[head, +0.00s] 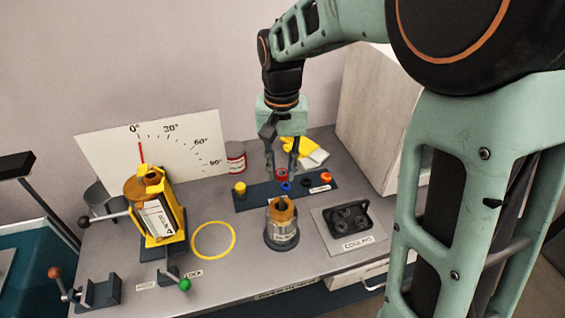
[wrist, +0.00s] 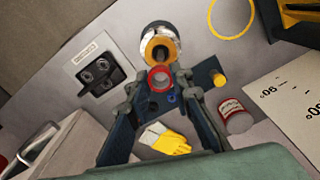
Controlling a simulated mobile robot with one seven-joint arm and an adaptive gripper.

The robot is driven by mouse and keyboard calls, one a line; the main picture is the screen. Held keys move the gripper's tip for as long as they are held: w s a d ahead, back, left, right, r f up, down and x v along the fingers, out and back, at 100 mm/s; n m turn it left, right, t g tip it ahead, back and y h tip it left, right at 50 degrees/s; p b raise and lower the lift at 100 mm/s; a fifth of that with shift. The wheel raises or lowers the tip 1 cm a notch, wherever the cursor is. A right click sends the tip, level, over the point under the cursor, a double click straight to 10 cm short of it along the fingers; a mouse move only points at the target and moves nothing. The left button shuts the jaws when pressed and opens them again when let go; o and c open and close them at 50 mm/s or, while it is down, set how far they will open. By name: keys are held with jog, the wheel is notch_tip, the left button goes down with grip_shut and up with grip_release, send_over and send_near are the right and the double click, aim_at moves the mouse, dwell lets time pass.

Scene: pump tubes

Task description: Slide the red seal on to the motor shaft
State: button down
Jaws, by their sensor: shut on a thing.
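The red seal (head: 282,173) is a small ring between my gripper's fingertips. My gripper (head: 282,170) is shut on it, pointing down over the dark strip at the back of the bench. In the wrist view the red seal (wrist: 151,83) shows as an open ring between the fingertips of my gripper (wrist: 160,80). An upright silver cylinder with a brass top (head: 283,232), seemingly the motor, stands in front of the strip. In the wrist view this cylinder (wrist: 159,32) lies just beyond the seal, its top opening facing up. The seal is apart from it.
The dark strip (head: 254,200) holds a yellow piece (head: 240,189) and several small coloured rings. A coupling tray (head: 323,235) is at right. A tilted yellow holder (head: 163,232) stands left, before an angle board (head: 110,150). A can (head: 236,160) and gloves (head: 308,155) are behind.

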dwell(0.3)
jog(key=shift+f+b, duration=2)
jog(key=shift+f, duration=0.95)
jog(key=shift+f+b, duration=0.75)
jog(key=shift+f, duration=0.65)
jog(key=c, duration=1.7)
grip_release()
jog(key=shift+o, duration=0.2)
jog(key=shift+r, duration=0.1)
notch_tip(320, 180, up, 12)
jog(key=shift+w, duration=0.1)
